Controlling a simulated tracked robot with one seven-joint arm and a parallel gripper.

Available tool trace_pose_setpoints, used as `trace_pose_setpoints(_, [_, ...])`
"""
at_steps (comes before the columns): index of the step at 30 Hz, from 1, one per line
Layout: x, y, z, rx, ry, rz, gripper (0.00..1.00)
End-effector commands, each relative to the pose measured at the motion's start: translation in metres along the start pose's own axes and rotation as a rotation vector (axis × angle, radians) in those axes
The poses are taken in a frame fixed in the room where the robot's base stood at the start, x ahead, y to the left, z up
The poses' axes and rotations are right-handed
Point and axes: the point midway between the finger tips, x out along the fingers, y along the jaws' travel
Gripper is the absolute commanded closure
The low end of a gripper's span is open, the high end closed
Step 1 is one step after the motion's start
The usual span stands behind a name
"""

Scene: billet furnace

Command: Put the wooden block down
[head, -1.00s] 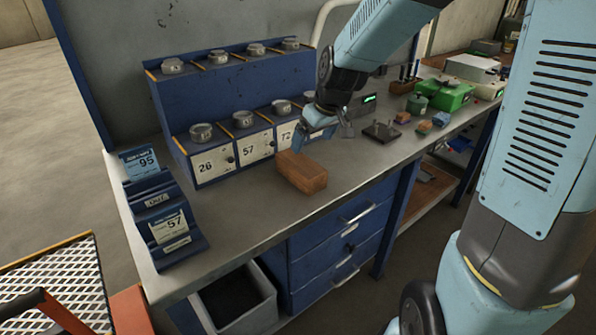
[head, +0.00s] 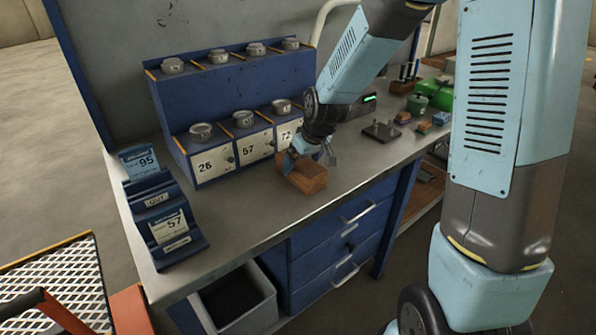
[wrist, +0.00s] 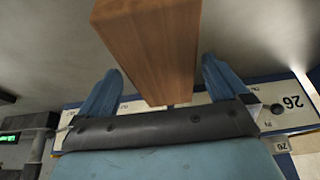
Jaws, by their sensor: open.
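The wooden block (head: 308,180) is a reddish-brown rectangular block lying on the grey workbench top, in front of the drawer unit marked 72. My gripper (head: 309,161) is at the block's back edge and covers part of it in the head view. In the wrist view the block (wrist: 150,45) stands between the two blue fingers of my gripper (wrist: 163,85), with visible gaps on both sides. The fingers are open and do not appear to touch the block.
A blue rack (head: 235,90) with numbered boxes and round metal pieces stands behind the block. A blue card holder (head: 165,220) is at the left end of the workbench (head: 245,215). A dark plate (head: 381,132) and green items (head: 417,105) lie to the right. The front bench surface is clear.

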Motion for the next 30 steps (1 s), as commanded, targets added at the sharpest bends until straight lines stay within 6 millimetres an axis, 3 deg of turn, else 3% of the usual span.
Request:
trace_pose_setpoints(9, [0.033,-0.003,0.000,0.000,-0.002,-0.001,0.00])
trace_pose_setpoints(19, [0.036,-0.003,0.000,0.001,-0.001,0.000,0.01])
trace_pose_setpoints(30, [0.036,-0.003,0.000,0.000,-0.001,0.000,0.36])
